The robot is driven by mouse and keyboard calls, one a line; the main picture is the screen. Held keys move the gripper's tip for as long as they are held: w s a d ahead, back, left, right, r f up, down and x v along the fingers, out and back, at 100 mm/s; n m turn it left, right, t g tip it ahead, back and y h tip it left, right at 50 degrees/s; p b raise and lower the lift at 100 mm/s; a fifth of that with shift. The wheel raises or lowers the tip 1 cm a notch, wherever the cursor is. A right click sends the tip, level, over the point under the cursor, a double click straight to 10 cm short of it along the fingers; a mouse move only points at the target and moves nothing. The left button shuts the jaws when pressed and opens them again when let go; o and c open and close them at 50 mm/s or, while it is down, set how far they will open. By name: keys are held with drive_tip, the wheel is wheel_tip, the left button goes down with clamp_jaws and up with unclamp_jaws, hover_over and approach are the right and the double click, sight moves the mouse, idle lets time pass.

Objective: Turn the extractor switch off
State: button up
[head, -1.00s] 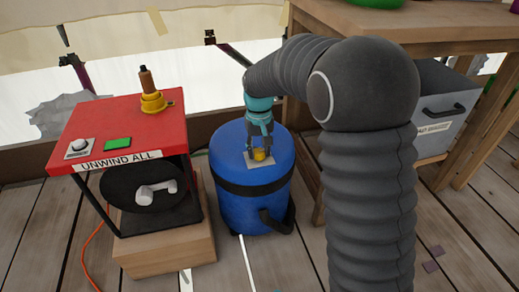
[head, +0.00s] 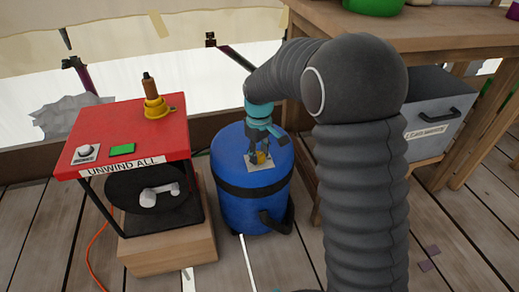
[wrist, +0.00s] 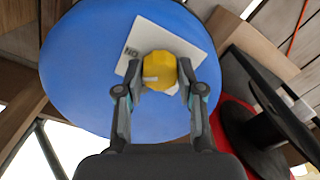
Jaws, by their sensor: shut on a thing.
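The extractor is a blue drum (head: 232,165) with a black band, standing on the plank floor in the head view. On its lid is a pale plate (wrist: 190,38) with a yellow rotary knob (wrist: 158,68), the switch. In the head view my gripper (head: 259,155) partly hides the knob. A pale mark shows on the knob's near side.
Left of the drum, a red-topped machine (head: 130,130) labelled "UNWIND ALL" stands on a wooden block (head: 170,250), with a green button (head: 122,149) and a white knob (head: 85,152). A wooden bench (head: 440,38) and a grey box (head: 435,100) stand to the right.

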sight(259, 154)
drive_tip(key=n+p, duration=0.2)
drive_tip(key=n, duration=0.4)
drive_tip(key=n+p, duration=0.1)
drive_tip(key=n, duration=0.4)
drive_tip(key=shift+n, duration=0.3)
idle(0.4)
drive_tip(key=o, duration=1.1)
drive_tip(key=shift+o, duration=0.2)
wheel_tip(259, 154, up, 12)
